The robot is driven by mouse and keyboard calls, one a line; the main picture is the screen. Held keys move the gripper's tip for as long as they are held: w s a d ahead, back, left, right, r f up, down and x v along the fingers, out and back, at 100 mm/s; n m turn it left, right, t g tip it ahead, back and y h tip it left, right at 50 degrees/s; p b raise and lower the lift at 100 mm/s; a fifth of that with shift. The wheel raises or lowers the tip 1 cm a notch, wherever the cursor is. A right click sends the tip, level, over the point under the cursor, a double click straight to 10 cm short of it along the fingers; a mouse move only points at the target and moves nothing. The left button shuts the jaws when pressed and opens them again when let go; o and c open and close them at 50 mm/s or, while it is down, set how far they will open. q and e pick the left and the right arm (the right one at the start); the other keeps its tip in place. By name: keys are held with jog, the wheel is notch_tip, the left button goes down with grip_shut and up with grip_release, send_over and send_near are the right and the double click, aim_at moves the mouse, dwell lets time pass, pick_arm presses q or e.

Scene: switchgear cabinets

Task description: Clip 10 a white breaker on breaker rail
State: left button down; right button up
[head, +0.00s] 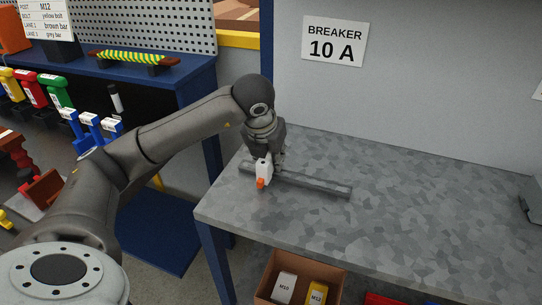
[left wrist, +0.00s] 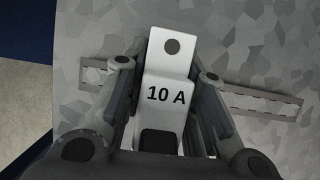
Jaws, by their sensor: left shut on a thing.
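My left gripper (head: 267,160) is shut on a white breaker (head: 262,169) with an orange part at its lower front. In the left wrist view the breaker (left wrist: 166,95) reads "10 A" and sits between the two fingers (left wrist: 166,85). The grey breaker rail (head: 310,184) lies on the table, running left to right. The breaker is over or at the rail's left part. In the left wrist view the rail (left wrist: 262,104) shows on both sides of the gripper. The breaker hides the stretch beneath it, so I cannot tell whether they touch. My right gripper is not in view.
The mottled grey table (head: 400,200) is mostly bare. A "BREAKER 10 A" sign (head: 335,43) hangs on the wall behind. A cardboard box (head: 268,291) with labelled items stands below the table's front edge. A blue bench (head: 180,78) stands at the left.

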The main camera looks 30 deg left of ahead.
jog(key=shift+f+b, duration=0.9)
jog(key=shift+b, duration=0.05)
dwell(4.0)
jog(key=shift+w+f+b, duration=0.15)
jog(key=shift+b, duration=0.3)
dwell(0.8)
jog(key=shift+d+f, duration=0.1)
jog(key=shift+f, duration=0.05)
jog(key=shift+p, duration=0.3)
dwell(0.4)
dwell(1.0)
